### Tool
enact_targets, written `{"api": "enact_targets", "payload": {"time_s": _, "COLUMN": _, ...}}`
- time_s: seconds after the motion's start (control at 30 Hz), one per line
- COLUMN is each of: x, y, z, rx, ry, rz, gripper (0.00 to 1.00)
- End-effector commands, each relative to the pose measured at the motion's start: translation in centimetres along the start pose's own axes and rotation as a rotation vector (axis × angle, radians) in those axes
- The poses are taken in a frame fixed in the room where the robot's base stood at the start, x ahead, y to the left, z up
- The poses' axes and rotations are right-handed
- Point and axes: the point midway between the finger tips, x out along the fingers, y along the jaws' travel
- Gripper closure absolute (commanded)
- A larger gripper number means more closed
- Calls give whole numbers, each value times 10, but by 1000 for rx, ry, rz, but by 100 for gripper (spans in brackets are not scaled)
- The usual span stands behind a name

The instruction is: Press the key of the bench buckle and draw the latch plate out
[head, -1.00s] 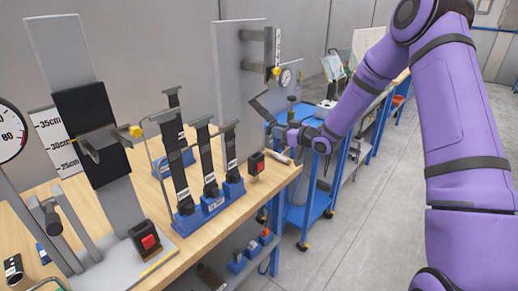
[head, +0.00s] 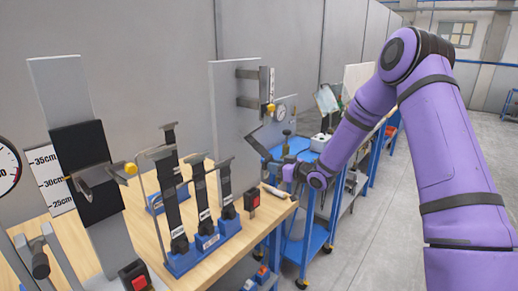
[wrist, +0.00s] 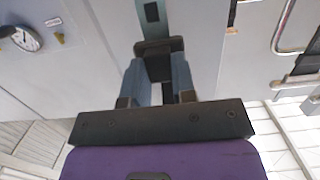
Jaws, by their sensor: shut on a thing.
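My gripper (wrist: 157,88) is shut on a dark piece (wrist: 158,62). A grey-green flat strip (wrist: 152,12) with a dark slot, looking like the latch plate, extends ahead of it. In the head view the gripper (head: 275,163) is small, beyond the bench's far end, with the dark piece (head: 257,144) slanting up and left; its details are too small to tell. A black buckle with a red key (head: 252,200) stands near the bench's right end, apart from my gripper. Another red-keyed black buckle (head: 136,278) is at the lower left, partly cut off. Neither shows a plate in it.
A blue rack (head: 206,243) with several dark upright straps stands on the wooden bench (head: 123,235). A blue trolley (head: 297,215) stands beyond. The floor at right is clear.

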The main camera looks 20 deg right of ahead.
Motion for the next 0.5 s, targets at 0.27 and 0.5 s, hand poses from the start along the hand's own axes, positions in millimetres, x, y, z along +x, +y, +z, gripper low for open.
{"api": "enact_targets", "payload": {"time_s": 0.27, "x": 4, "y": 0, "z": 27, "rx": 3, "ry": -1, "rz": 0, "gripper": 100}}
{"api": "enact_targets", "payload": {"time_s": 0.5, "x": 7, "y": 0, "z": 52, "rx": 2, "ry": -1, "rz": -1, "gripper": 100}}
